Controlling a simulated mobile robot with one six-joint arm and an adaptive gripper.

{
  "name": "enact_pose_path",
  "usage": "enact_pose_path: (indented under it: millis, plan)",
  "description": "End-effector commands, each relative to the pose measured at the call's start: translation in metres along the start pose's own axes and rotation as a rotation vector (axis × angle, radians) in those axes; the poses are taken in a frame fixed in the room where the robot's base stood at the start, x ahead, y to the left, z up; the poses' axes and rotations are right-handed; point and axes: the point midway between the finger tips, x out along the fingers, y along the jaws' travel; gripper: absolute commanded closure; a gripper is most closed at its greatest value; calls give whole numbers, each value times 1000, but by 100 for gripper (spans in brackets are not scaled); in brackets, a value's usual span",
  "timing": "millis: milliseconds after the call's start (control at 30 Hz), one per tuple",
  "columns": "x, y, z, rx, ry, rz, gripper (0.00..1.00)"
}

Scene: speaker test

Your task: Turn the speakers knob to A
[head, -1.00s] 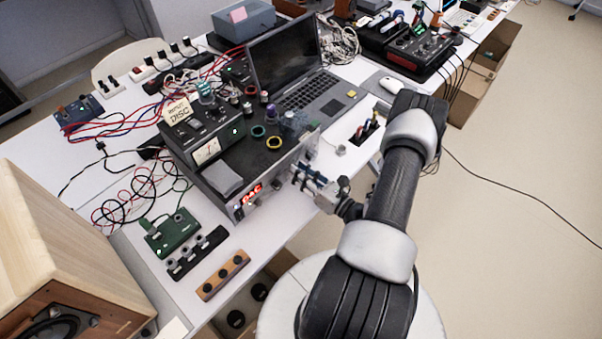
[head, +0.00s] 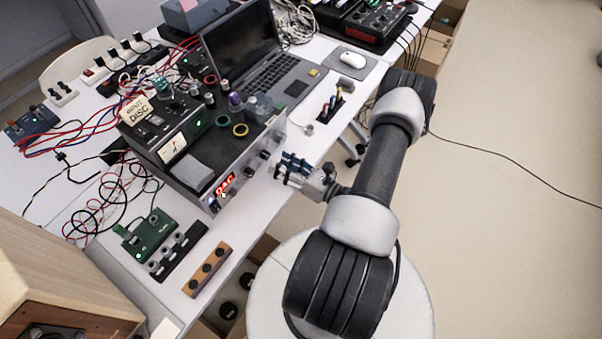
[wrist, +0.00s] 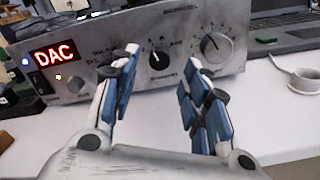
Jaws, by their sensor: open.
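The amplifier (head: 240,172) stands on the white table, and its front panel (wrist: 115,48) fills the upper wrist view. A black middle knob (wrist: 158,59) has small print below that looks like its label. It lies ahead between my fingers, and its pale pointer looks roughly upward. The small lettering around it is too blurred to read surely. My gripper (wrist: 160,74) is open and empty, with blue-padded fingers apart. In the head view my gripper (head: 291,166) is in front of the panel, with a visible gap to it.
A larger silver knob (wrist: 215,47) is right of the middle knob, and a small knob (wrist: 76,85) is left, near the red DAC display (wrist: 54,53). A laptop (head: 250,60) is behind.

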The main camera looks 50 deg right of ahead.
Motion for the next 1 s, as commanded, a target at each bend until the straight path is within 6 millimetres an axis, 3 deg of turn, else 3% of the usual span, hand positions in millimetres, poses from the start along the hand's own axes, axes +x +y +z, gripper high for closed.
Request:
enact_pose_path:
  millis: [200,400,1000]
  plan:
    - [-44,-1,1,1,-3,-6,57]
    - [-69,-1,0,0,-1,-3,57]
    - [-78,0,0,0,0,1,57]
